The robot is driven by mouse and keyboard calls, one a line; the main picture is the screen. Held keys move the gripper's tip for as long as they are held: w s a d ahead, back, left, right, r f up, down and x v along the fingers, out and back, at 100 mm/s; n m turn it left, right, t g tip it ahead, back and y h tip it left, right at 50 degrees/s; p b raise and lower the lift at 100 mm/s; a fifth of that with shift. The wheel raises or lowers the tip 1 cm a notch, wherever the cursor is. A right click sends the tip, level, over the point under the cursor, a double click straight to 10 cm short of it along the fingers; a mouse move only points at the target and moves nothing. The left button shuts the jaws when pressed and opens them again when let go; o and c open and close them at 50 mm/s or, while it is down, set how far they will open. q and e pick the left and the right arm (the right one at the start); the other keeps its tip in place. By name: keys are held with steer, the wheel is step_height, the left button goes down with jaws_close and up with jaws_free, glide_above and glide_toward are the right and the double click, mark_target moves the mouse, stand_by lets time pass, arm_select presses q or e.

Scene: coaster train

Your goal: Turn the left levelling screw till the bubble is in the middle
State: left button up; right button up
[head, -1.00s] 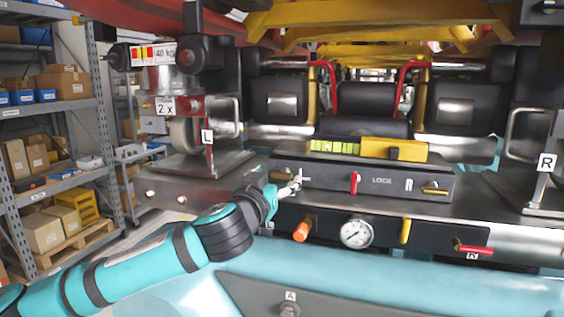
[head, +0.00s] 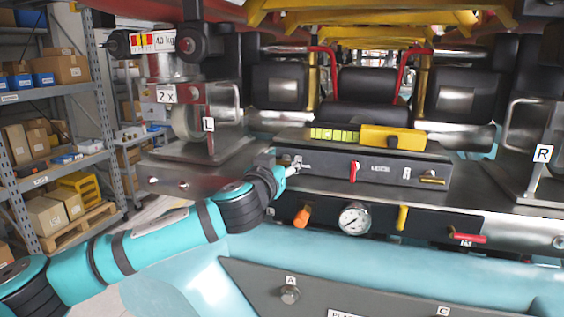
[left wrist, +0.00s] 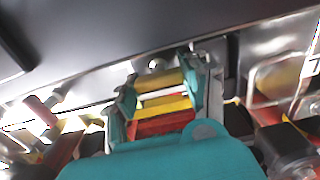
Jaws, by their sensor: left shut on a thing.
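The black bar (head: 330,168) with a red lever runs across the steel deck. A yellow spirit level (head: 393,137) with a yellow-green vial (head: 335,134) lies on top of it. The vial is too small to tell where the bubble sits. My left gripper (head: 293,165) is shut at the bar's left end, on the left levelling screw, which its fingers hide. In the left wrist view, my left gripper's fingers (left wrist: 160,95) reach up to the dark bar. My right gripper is out of view.
Below the bar are an orange knob (head: 302,217), a round gauge (head: 354,218), a yellow lever (head: 402,218) and a red handle (head: 468,238). A weight stand (head: 190,150) rises left of my gripper. Shelves (head: 50,110) stand at the far left.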

arm_select(q)
steer(key=shift+c, duration=1.2)
steer(key=shift+f+m+b, duration=0.25)
steer(key=shift+m+b, duration=0.15)
steer(key=shift+b, duration=0.55)
steer(key=shift+m+b, duration=0.4)
steer(key=shift+b, duration=0.15)
steer(key=shift+r+m, duration=0.1)
steer(key=shift+m, duration=0.3)
steer(key=shift+r+m, duration=0.15)
steer(key=shift+m, duration=0.85)
steer(key=shift+d+m, duration=0.1)
steer(key=shift+m, duration=1.1)
